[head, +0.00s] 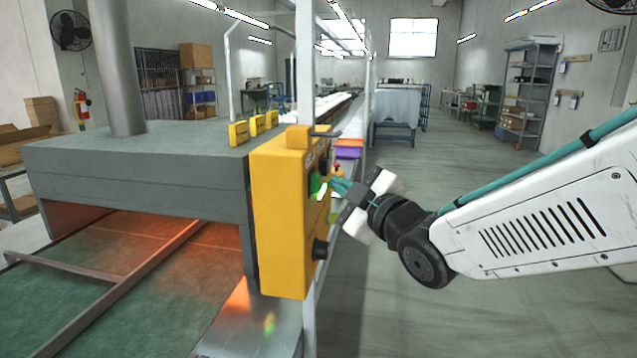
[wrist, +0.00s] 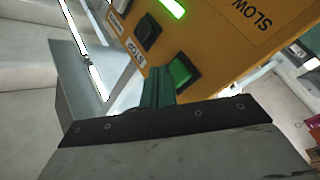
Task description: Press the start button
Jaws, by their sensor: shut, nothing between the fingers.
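The yellow control box (head: 278,215) is mounted at the corner of the grey oven and also fills the top of the wrist view (wrist: 225,50). A green button (head: 316,184) is on its right-hand face; in the wrist view it is a green rocker (wrist: 184,71) in a black frame. My gripper (head: 336,185) is shut and empty, its teal fingertips pointing at this face. In the wrist view the fingertips (wrist: 158,78) are right beside the green button, overlapping its left edge; I cannot tell whether they touch it.
A black switch (wrist: 147,32), a lit green strip (wrist: 173,7) and a "SLOW" label are on the same face. A black knob (head: 320,249) sits lower down. The grey oven (head: 140,165) with a green belt stands left. The floor to the right is clear.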

